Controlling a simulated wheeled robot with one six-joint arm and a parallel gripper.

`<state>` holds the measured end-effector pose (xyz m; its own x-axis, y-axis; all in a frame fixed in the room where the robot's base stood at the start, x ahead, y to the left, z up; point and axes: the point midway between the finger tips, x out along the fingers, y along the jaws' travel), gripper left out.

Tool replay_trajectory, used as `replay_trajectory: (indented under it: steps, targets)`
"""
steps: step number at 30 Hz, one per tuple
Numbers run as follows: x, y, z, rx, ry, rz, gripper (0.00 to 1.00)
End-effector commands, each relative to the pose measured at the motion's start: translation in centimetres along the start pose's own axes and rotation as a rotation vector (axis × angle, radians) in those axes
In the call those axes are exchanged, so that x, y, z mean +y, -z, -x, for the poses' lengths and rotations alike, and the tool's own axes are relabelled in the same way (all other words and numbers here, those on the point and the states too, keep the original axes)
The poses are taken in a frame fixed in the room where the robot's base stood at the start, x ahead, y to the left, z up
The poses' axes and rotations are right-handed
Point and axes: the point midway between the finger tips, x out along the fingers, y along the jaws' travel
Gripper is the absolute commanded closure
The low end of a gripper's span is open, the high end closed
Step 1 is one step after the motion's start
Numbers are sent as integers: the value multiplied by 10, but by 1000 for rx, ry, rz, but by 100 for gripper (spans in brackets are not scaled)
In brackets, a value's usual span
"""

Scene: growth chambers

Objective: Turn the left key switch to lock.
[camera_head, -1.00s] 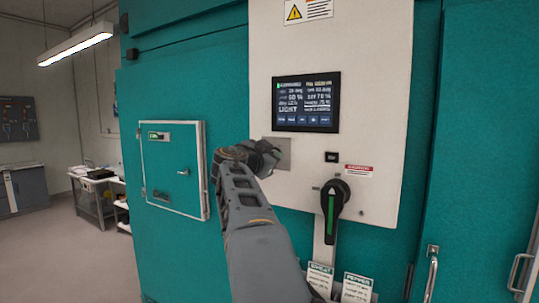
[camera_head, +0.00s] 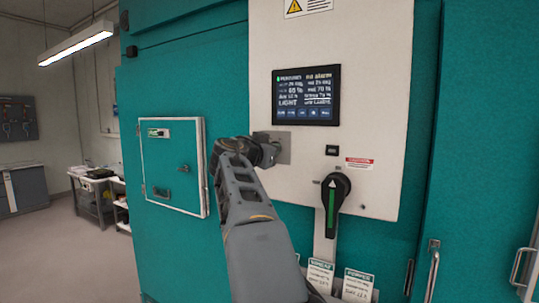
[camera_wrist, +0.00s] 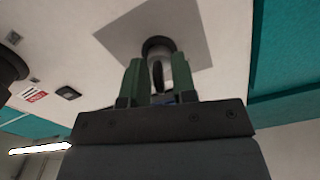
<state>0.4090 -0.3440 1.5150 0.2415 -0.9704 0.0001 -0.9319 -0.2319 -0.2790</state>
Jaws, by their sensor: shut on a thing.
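The key switch (camera_wrist: 158,45) is a round dark-rimmed lock on a square grey plate (camera_wrist: 195,30). The plate also shows in the head view (camera_head: 284,148), on the white control panel below the screen. In the wrist view a thin dark key (camera_wrist: 157,76) stands between the two green fingers of my gripper (camera_wrist: 159,78), in line with the switch. My gripper is shut on the key. In the head view my gripper (camera_head: 268,152) is up against the plate and hides the switch. The lock and unlock marks cannot be read.
A black rotary handle (camera_head: 335,200) with a green pointer sits at the lower right of the panel. A lit screen (camera_head: 306,96) is above the plate. A teal hatch (camera_head: 172,165) is at the left. Paper labels (camera_head: 320,275) hang below the panel.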

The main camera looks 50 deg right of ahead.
Motion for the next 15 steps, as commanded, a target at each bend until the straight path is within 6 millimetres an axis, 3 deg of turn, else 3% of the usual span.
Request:
replay_trajectory:
  steps: [15]
  targets:
    - [-1, -2, 0, -2, -1, 476, 98]
